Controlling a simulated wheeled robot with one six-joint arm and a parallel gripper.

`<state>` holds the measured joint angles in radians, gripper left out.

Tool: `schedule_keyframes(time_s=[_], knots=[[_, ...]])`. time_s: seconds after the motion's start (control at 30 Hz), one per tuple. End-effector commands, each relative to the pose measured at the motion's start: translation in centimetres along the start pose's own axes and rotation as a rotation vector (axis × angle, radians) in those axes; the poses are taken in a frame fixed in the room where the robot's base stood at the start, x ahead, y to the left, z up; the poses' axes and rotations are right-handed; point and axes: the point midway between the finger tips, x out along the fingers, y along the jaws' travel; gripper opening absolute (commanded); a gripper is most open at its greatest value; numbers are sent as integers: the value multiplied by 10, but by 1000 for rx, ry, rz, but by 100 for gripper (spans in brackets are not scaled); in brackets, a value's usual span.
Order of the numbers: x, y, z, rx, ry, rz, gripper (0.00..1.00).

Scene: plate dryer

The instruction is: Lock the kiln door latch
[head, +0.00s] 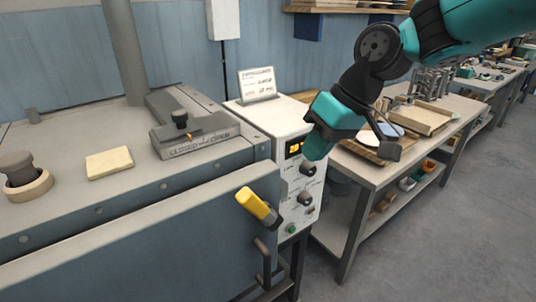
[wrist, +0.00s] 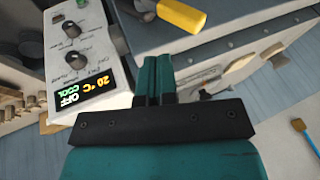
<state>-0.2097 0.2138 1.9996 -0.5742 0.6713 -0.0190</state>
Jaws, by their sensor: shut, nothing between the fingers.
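The kiln (head: 120,215) fills the left of the head view, and its blue-grey front door (head: 190,250) looks closed. The latch has a yellow handle (head: 257,204) at the door's upper right corner; it tilts up and left from its dark pivot. In the wrist view the yellow handle (wrist: 183,14) is at the top edge, partly cut off. My gripper (head: 314,152) is above and to the right of the latch, apart from it, in front of the control box. Its teal fingers (wrist: 155,68) are shut and empty.
The control box (head: 280,120) with display and knobs stands right of the kiln. A black door handle (head: 263,263) sits below the latch. A damper block (head: 195,142) and a pale pad (head: 109,162) are on the kiln top. A workbench (head: 440,130) stands at right; floor beyond is clear.

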Motion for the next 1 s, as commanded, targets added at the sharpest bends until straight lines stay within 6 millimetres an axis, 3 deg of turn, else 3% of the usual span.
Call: schedule_keyframes(time_s=[0.03, 0.13, 0.57, 0.77, 1.0], knots=[[-8, 3, -17, -1, 5, -4, 0], [-7, 10, -31, -7, 17, -7, 0], [-1, 12, -33, -8, 19, -8, 0], [24, 11, -33, -8, 15, -9, 0], [76, 10, -34, -8, 14, -9, 0]])
